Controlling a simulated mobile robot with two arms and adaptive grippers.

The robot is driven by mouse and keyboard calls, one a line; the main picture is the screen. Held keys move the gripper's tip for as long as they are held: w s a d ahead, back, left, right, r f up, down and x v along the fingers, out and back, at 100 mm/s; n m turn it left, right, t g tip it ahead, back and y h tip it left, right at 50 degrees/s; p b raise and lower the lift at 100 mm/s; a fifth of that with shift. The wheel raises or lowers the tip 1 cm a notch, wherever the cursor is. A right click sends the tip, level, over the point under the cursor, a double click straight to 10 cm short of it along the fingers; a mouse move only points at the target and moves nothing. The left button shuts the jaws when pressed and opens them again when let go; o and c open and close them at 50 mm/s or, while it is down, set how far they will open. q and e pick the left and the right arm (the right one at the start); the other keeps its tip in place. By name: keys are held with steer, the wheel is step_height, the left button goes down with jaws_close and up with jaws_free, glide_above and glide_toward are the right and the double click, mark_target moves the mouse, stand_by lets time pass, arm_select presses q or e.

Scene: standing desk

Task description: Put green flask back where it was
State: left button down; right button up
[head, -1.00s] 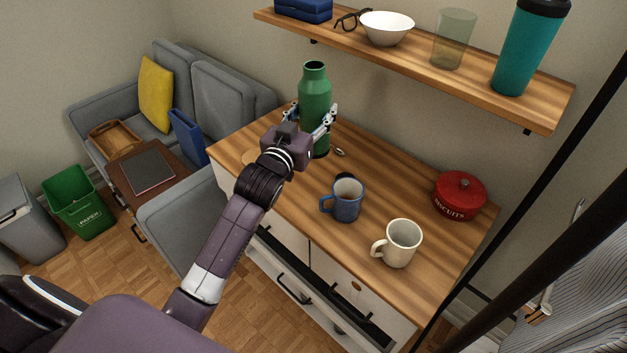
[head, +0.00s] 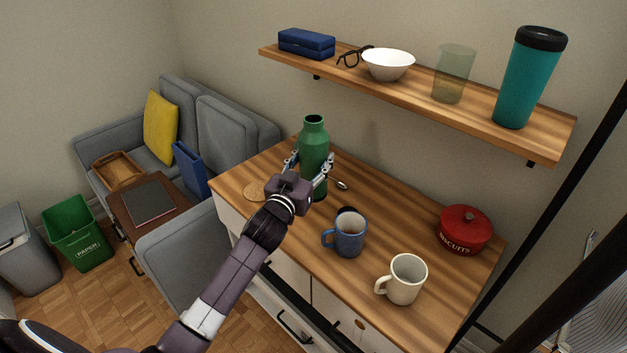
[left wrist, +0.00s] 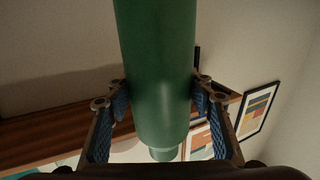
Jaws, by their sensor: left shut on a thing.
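The green flask (head: 314,146) is upright over the back left part of the wooden desk top (head: 385,222). My left gripper (head: 309,168) is shut on its body, one finger on each side. The left wrist view shows the flask (left wrist: 162,70) between the two fingers (left wrist: 160,97), with its narrower neck at the lower end of that picture. The flask's lower part is partly hidden by the gripper, and I cannot tell whether its base touches the desk. A round coaster (head: 254,190) lies on the desk left of the flask. My right gripper is not in view.
A spoon (head: 341,185) lies just right of the flask. A blue mug (head: 349,236), a white mug (head: 406,280) and a red biscuit tin (head: 465,231) stand further right. The wall shelf (head: 480,106) above holds a white bowl (head: 388,65), a glass (head: 453,75) and a teal tumbler (head: 529,80).

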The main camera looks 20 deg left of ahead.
arm_select(q)
steer(key=shift+f+b, duration=0.3)
steer(key=shift+f, duration=2.8)
steer(key=c, duration=1.4)
jaws_free()
steer(key=shift+f, duration=0.35)
steer(key=o, duration=0.5)
steer(key=shift+r, duration=0.1)
steer(key=shift+c, duration=0.2)
steer(key=shift+r, duration=0.2)
steer(key=s, duration=1.2)
steer(key=shift+d+b, duration=0.3)
steer(key=shift+b, duration=0.05)
